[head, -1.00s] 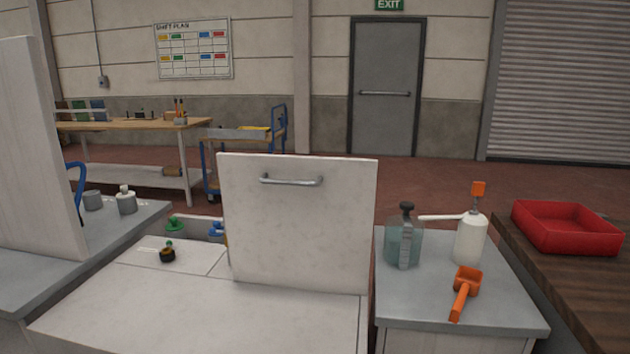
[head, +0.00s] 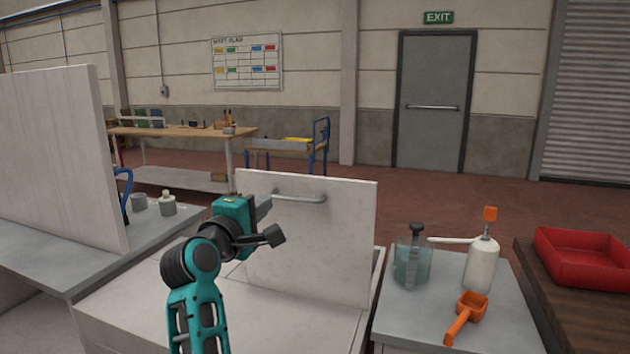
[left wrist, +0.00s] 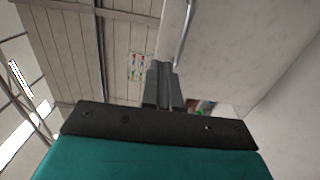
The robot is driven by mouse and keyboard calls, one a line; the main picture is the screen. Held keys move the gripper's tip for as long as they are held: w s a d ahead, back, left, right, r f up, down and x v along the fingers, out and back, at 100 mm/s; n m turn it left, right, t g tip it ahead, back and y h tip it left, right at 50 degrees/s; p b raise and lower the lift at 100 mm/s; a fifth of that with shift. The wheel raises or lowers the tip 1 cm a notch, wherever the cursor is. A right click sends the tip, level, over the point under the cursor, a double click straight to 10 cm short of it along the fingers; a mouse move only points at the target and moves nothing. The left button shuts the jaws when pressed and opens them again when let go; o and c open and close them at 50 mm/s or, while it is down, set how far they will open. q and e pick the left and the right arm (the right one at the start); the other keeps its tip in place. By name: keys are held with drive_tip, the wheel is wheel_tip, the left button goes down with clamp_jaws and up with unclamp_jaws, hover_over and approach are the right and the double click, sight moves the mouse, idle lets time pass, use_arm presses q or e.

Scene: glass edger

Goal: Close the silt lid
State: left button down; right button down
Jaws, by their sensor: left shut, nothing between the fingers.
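The silt lid (head: 318,240) is a pale upright panel with a metal bar handle (head: 300,197) near its top edge. It stands open on the white bench unit (head: 110,312). My left gripper (head: 272,218) is in front of the lid's left part, below and left of the handle. In the left wrist view its fingers (left wrist: 163,88) are together and empty, with the lid (left wrist: 235,50) and the handle (left wrist: 184,30) close by on the right. I cannot tell whether the gripper touches the lid. My right gripper is not in view.
To the right, a grey cabinet top (head: 420,325) holds a clear jug (head: 411,265), a white bottle (head: 481,268) and an orange scoop (head: 466,315). A red tray (head: 585,258) sits beyond. A tall white panel (head: 60,150) stands at the left.

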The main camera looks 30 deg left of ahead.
sight(294, 177)
use_arm(q)
drive_tip(key=x, duration=1.3)
drive_tip(key=shift+w+a+p, duration=0.2)
drive_tip(key=shift+w+p, duration=0.05)
drive_tip(key=shift+p, duration=0.15)
drive_tip(key=shift+w, duration=0.15)
drive_tip(key=shift+w+a, duration=0.1)
drive_tip(key=shift+a, duration=0.05)
